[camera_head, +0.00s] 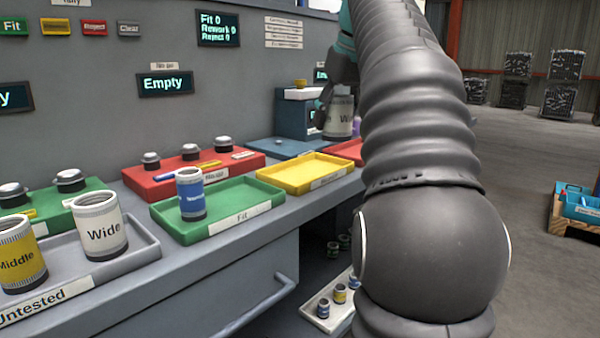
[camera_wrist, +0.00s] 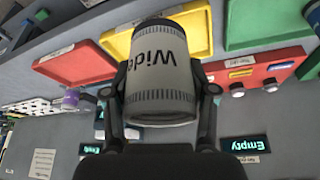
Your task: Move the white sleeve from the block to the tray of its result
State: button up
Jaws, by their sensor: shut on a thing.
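My gripper (camera_wrist: 163,100) is shut on the white sleeve (camera_wrist: 160,62), which has dark bands and the word "Wide", with one finger on each side. In the head view the held sleeve (camera_head: 339,118) is in the air above the back of the bench, partly hidden by my arm. The green Fit tray (camera_head: 240,217) holds a blue sleeve (camera_head: 190,195). The yellow tray (camera_head: 290,178) beside it is empty. A red tray (camera_head: 345,151) lies beyond, partly behind my arm. A grey-blue block-like station (camera_head: 293,118) stands behind the held sleeve.
The grey Untested tray (camera_head: 135,262) holds another white "Wide" sleeve (camera_head: 99,226) and a yellow "Middle" sleeve (camera_head: 20,256). Red (camera_head: 150,180) and green fixtures with knobs line the wall. One display (camera_head: 165,83) reads "Empty"; the count display (camera_head: 218,28) shows zeros.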

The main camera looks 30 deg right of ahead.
jog(key=w+a+f, duration=0.1)
jog(key=w+f, duration=0.1)
jog(key=w, duration=0.1)
jog(key=w+a+f+b, duration=0.1)
jog(key=w+a+f, duration=0.1)
jog(key=w, duration=0.1)
jog(key=w+a+f, duration=0.1)
jog(key=w+f, duration=0.1)
jog(key=w, duration=0.1)
jog(key=shift+w+a+f, duration=0.2)
jog(key=shift+w+a, duration=0.05)
jog(key=shift+a, duration=0.1)
jog(key=shift+f+b, duration=1.25)
jog(key=shift+f, duration=0.75)
jog(key=shift+f, duration=0.1)
jog(key=o, duration=1.6)
jog(key=shift+f, duration=0.1)
jog(key=shift+c, duration=0.2)
jog(key=p+v, duration=0.4)
jog(key=v, duration=0.8)
jog(key=shift+p, duration=0.3)
jog(key=shift+w, duration=0.1)
